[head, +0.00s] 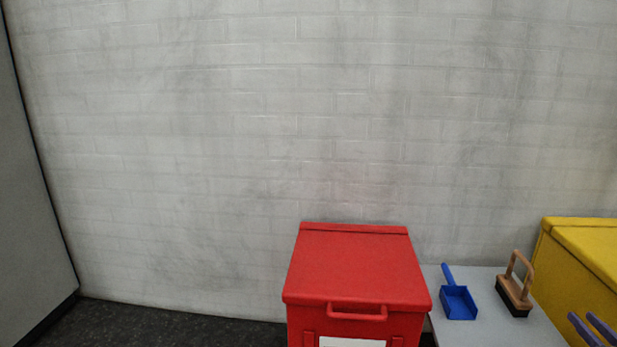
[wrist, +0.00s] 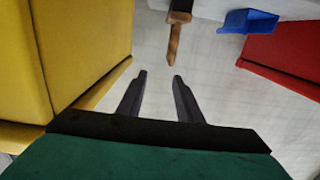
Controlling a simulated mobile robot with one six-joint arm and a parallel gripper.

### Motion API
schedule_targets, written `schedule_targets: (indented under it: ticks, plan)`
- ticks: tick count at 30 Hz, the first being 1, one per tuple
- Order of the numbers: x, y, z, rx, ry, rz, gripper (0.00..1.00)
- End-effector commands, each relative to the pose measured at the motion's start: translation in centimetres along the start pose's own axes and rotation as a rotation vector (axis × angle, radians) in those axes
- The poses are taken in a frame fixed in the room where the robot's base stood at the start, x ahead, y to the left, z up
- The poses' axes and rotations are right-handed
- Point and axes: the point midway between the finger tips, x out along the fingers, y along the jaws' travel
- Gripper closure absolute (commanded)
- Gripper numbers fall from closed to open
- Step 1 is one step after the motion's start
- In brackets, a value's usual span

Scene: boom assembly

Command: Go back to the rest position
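My gripper (head: 581,316) shows at the lower right corner of the head view, in front of the yellow box. In the wrist view my gripper (wrist: 160,75) has its two dark fingers apart, with nothing between them. It is open and empty. The rest of my arm is out of the head view.
A closed red box (head: 355,265) stands at lower centre, a yellow box (head: 585,250) at the right edge. Between them a grey surface (head: 488,332) holds a blue dustpan (head: 459,302) and a wooden-handled brush (head: 514,290). A brick wall (head: 230,150) is behind; dark floor (head: 150,325) at lower left is clear.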

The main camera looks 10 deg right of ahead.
Motion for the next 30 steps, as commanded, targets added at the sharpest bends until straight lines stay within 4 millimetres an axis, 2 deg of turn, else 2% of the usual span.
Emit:
schedule_targets:
  ticks: [11, 14, 20, 23, 25, 30]
  plan:
    - [1.0, -1.3, 5.0, 0.012, -0.146, -0.036, 0.67]
    - [1.2, -1.9, 7.0, 0.015, -0.205, -0.051, 0.67]
    - [1.6, -3.8, 12.7, 0.020, -0.378, -0.091, 0.67]
    - [1.8, -5.4, 15.6, 0.025, -0.473, -0.119, 0.67]
    - [2.0, -7.1, 17.3, 0.034, -0.542, -0.145, 0.67]
    - [3.1, -12.9, 20.0, 0.079, -0.675, -0.218, 0.67]
